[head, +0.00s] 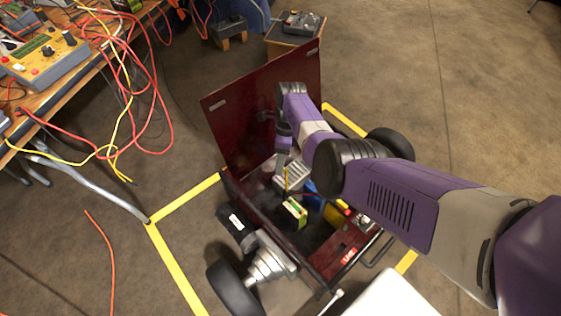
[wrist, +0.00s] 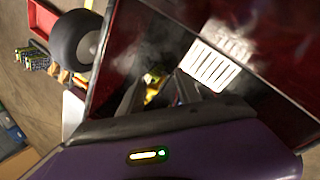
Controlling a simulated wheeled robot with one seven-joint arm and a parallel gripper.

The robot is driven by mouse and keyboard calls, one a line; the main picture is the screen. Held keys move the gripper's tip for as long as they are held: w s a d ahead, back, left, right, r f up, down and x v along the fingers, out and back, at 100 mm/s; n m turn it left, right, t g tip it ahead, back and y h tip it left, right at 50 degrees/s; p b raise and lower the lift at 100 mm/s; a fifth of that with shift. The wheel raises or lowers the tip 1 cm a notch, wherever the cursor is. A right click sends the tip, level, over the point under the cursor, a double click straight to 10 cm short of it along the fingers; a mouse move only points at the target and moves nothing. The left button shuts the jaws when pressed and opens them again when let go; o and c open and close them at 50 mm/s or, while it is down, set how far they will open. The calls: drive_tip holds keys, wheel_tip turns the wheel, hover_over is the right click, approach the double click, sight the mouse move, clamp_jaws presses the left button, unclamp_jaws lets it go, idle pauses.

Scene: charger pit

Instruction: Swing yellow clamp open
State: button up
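The open dark red box of a small wheeled cart (head: 330,262) has its lid (head: 255,105) standing up at the back. My gripper (head: 285,165) reaches down inside it from the right. In the wrist view my gripper (wrist: 158,92) shows two dark fingers spread apart. A small yellow part (wrist: 151,94) shows between and beyond them, apparently untouched; it may be the yellow clamp, but it is too small and dim to be sure. In the head view a thin upright yellow piece (head: 286,180) shows just below my gripper. My arm hides part of the box's right side.
A yellow-green block (head: 296,212) stands inside the box. A pale slotted part (wrist: 209,67) lies near the fingers. The box walls are close around my gripper. Wheels stick out at the sides. A cable-strewn bench (head: 60,85) stands at the left. The floor at right is clear.

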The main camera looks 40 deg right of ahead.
drive_tip(key=p+v, duration=0.3)
drive_tip(key=v, duration=0.4)
drive_tip(key=shift+r, duration=0.35)
drive_tip(key=shift+d, duration=0.15)
drive_tip(key=shift+c, duration=0.3)
